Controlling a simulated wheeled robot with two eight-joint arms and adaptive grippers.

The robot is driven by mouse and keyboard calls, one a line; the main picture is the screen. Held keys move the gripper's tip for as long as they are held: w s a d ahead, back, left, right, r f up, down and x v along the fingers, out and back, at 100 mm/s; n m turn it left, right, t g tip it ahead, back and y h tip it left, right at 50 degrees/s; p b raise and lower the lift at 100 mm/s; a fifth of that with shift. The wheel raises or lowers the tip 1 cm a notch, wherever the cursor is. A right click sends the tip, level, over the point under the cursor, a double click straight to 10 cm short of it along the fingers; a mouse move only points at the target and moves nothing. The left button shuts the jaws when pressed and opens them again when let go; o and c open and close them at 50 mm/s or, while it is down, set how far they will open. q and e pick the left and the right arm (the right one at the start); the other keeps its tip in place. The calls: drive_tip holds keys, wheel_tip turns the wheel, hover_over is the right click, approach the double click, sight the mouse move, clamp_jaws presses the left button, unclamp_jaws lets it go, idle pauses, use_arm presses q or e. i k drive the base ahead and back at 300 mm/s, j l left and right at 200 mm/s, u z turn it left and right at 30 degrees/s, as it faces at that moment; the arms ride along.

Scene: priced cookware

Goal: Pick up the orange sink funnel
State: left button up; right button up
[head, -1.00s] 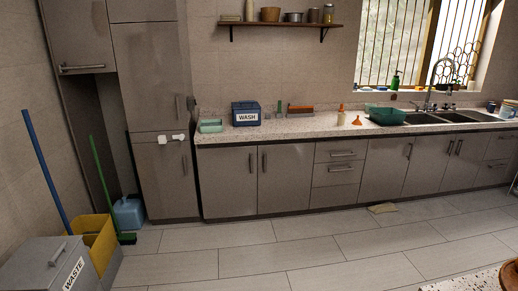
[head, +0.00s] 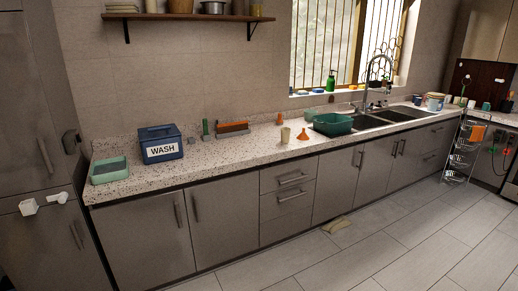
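The orange sink funnel (head: 302,135) stands on the speckled counter (head: 230,154) in the head view, wide end down and narrow end up. It is between a small beige cup (head: 285,135) on its left and the green dish basin (head: 333,124) on its right. A gap of bare counter lies in front of it. Neither of my grippers is in view.
A blue WASH box (head: 160,144) and a green tray (head: 110,170) stand on the counter's left part. The sink (head: 365,122) is right of the basin. A beige cloth (head: 336,225) lies on the floor before the cabinets. The tiled floor is otherwise mostly clear.

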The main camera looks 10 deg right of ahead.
sight(303, 137)
drive_tip(key=i+l+z, duration=0.25)
drive_tip(key=i+z, duration=0.2)
drive_tip(key=i, duration=0.25)
drive_tip(key=i+z, duration=0.45)
drive_tip(key=i, duration=0.3)
drive_tip(key=i+j+z, duration=0.3)
drive_tip(key=i+z, duration=0.15)
drive_tip(key=i, duration=0.25)
drive_tip(key=i+l+u, duration=0.15)
drive_tip(key=i, duration=0.45)
drive_tip(key=i+l+u, duration=0.1)
drive_tip(key=i, duration=0.5)
